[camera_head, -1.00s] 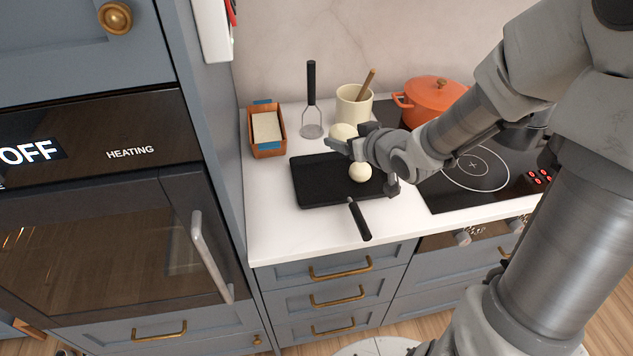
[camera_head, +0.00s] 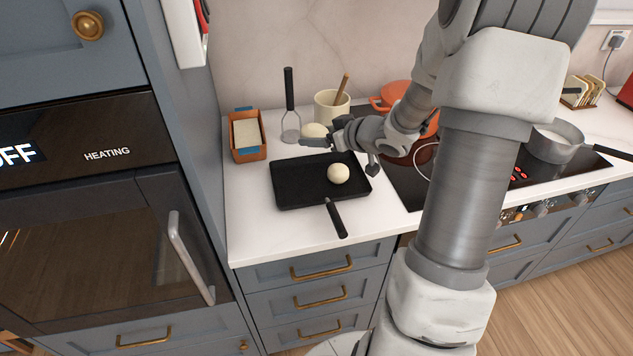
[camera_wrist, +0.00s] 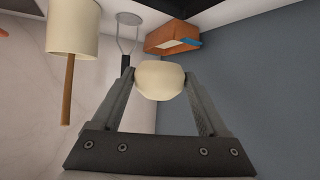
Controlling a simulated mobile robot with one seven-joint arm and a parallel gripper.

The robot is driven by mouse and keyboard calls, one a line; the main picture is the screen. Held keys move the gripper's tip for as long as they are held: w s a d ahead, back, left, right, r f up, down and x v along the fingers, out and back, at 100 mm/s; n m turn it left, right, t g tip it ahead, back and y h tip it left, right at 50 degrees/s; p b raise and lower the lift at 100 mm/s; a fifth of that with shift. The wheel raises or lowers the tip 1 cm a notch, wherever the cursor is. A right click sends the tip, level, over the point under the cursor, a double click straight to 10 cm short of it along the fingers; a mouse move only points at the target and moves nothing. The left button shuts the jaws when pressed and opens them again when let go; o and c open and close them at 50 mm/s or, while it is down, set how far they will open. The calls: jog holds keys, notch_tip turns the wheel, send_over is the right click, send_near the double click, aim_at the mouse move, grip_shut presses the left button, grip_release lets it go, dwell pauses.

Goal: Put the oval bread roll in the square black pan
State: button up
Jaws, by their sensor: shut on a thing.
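The oval bread roll (camera_head: 314,130) is pale cream and held in my gripper (camera_head: 318,141) at the back edge of the square black pan (camera_head: 297,187). In the wrist view the roll (camera_wrist: 160,80) sits between both fingertips of my gripper (camera_wrist: 158,82). The fingers partly hide the roll in the head view. The pan lies on the white counter with its handle toward the front. A round pale roll (camera_head: 338,173) lies in the right part of the pan. The held roll's height above the pan is hard to tell.
An orange loaf tin (camera_head: 248,155) stands at the back left. A masher (camera_head: 290,105) and a cream crock (camera_head: 325,113) with a wooden handle stand behind the pan. An orange pot (camera_head: 393,92) is on the hob to the right.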

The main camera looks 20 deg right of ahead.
jog(key=s+d+f, duration=0.2)
jog(key=d+f, duration=0.1)
jog(key=d, duration=0.3)
jog(key=b, duration=0.3)
send_over(292, 179)
jog(key=s+d, duration=0.1)
jog(key=s, duration=0.3)
notch_tip(292, 179, down, 7)
jog(key=shift+d+f, duration=0.15)
jog(key=shift+f, duration=2)
jog(key=shift+f, duration=0.1)
jog(key=shift+f+b, duration=0.15)
jog(key=shift+b, duration=0.2)
jog(key=o, duration=1.2)
jog(key=shift+o, duration=0.2)
